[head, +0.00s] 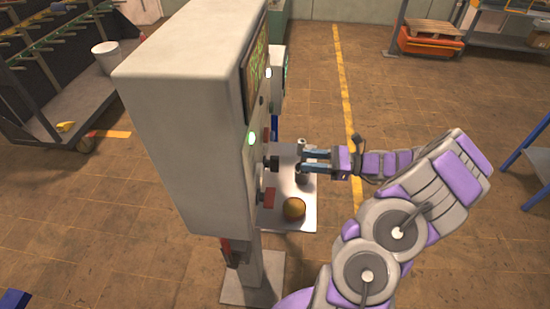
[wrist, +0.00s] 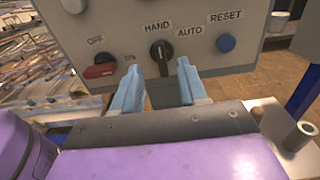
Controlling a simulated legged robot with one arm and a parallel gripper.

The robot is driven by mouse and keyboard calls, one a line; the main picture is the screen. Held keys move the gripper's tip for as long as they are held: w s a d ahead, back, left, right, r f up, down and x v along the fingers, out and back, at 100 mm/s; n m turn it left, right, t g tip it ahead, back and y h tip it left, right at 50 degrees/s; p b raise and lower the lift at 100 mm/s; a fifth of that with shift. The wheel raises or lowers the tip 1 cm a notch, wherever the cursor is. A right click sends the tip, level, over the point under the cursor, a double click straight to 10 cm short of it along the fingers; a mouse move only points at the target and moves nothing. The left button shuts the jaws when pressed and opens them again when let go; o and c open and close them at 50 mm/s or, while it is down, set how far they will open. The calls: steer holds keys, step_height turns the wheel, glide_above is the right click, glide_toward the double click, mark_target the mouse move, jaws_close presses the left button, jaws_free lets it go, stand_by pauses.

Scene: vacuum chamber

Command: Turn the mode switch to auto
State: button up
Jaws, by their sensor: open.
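The mode switch (wrist: 161,52) is a black rotary knob on the grey control panel (wrist: 110,22), with the labels HAND above it and AUTO to its upper right. Its pale mark appears to point up toward HAND. In the head view the knob (head: 271,162) sticks out from the side of the cabinet (head: 185,110). My gripper (head: 303,160) is open and empty, facing the knob with a small gap between. In the wrist view my gripper (wrist: 158,68) has its two light-blue fingers spread, one on each side below the knob.
A red switch (wrist: 99,71) sits left of the knob and a blue RESET button (wrist: 226,43) right. Below the panel a metal shelf (head: 303,222) holds a yellow-brown round object (head: 294,208) and small cylindrical items. Open floor lies to the right of the cabinet.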

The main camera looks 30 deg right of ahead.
mark_target(275, 157)
steer(key=b+x, duration=0.1)
steer(key=x, duration=0.9)
steer(key=shift+w+a, duration=0.2)
jaws_close()
